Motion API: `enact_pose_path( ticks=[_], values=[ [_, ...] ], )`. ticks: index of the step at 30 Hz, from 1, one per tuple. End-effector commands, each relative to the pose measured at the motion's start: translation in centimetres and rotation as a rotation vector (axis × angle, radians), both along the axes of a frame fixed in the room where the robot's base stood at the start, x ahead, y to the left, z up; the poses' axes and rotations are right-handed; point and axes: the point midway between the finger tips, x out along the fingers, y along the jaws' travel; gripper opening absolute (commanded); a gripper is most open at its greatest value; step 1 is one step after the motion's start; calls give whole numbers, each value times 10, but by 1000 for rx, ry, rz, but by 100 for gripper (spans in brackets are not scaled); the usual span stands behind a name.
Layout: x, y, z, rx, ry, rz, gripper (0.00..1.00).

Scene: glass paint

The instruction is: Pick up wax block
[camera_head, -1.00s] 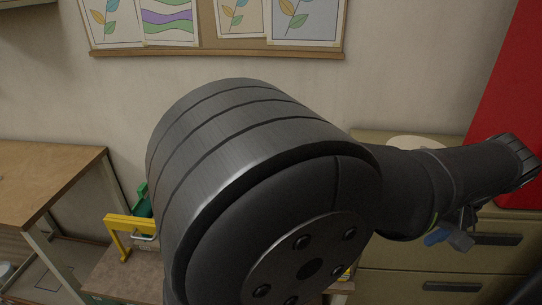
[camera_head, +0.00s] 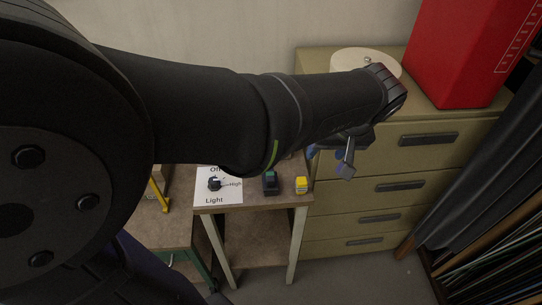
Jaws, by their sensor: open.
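No object that I can surely tell as the wax block shows. A small yellow block-like thing (camera_head: 301,185) sits at the right end of a small table, too small to identify. My gripper (camera_head: 334,163) hangs under the far end of my arm, in front of the drawer cabinet and above and right of the yellow thing, apart from it. Its grey and bluish fingers are partly hidden by my arm; it is open, and I see nothing held. My arm covers much of the left and middle of the view.
The small table (camera_head: 258,195) also holds a dark device (camera_head: 269,182) with a green top and a white sheet (camera_head: 208,194) with a knob. A drawer cabinet (camera_head: 385,215) bears a round cream thing (camera_head: 352,58) and a red container (camera_head: 465,55). A dark curtain (camera_head: 480,190) hangs at right.

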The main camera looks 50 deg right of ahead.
Motion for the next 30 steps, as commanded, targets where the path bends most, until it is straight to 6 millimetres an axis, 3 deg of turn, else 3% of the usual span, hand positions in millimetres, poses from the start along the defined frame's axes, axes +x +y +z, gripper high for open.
enact_pose_path(
  ticks=[3, 9, 24, 30],
  values=[
    [11, 19, -15, -79, 23, -5, 51],
    [17, 29, -29, -140, 43, -11, 51],
    [40, 6, -110, -138, 43, -12, 51],
    [46, -1, -132, -140, 42, -13, 51]
  ],
)
